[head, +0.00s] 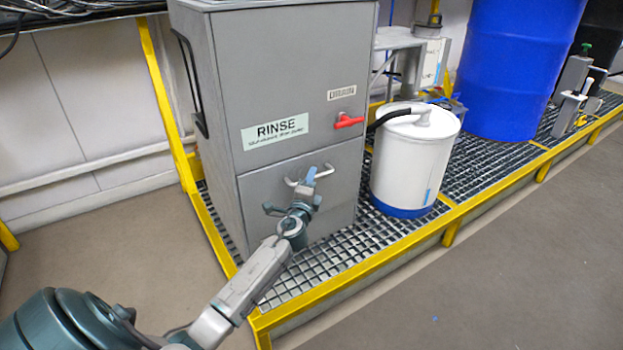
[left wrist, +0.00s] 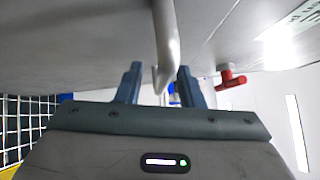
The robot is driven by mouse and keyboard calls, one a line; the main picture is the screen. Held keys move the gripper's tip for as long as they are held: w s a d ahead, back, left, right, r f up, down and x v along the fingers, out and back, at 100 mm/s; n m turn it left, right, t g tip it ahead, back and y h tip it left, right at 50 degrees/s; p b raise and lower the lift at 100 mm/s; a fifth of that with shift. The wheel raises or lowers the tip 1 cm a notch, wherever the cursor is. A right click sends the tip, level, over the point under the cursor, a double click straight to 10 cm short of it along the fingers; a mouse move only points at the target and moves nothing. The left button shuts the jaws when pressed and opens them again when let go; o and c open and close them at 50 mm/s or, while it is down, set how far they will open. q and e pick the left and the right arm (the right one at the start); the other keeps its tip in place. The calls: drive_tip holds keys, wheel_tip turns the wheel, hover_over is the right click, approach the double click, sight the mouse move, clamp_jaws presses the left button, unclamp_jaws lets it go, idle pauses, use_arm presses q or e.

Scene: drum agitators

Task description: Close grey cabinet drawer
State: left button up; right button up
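The grey cabinet (head: 285,65) stands on a grated platform, with a RINSE label on its front. Its lower drawer (head: 340,192) has a pale bar handle (head: 328,171) near the top. The drawer front looks about flush with the panel above; any small gap is hard to tell. My left gripper (head: 300,190) is at the handle. In the left wrist view, the handle bar (left wrist: 165,45) passes between the two parted fingers of the left gripper (left wrist: 160,82), with space visible on its left side. My right gripper is in neither view.
A red valve lever (head: 345,121) sticks out of the cabinet above the drawer. A white canister (head: 412,165) with a blue base stands close on the right, and a blue drum (head: 515,70) is behind it. Yellow railing (head: 350,262) edges the platform. The floor in front is clear.

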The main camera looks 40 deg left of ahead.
use_arm(q)
drive_tip(key=v, duration=0.9)
drive_tip(key=shift+s+p, duration=0.3)
drive_tip(key=shift+s, duration=0.05)
drive_tip(key=shift+d, duration=0.15)
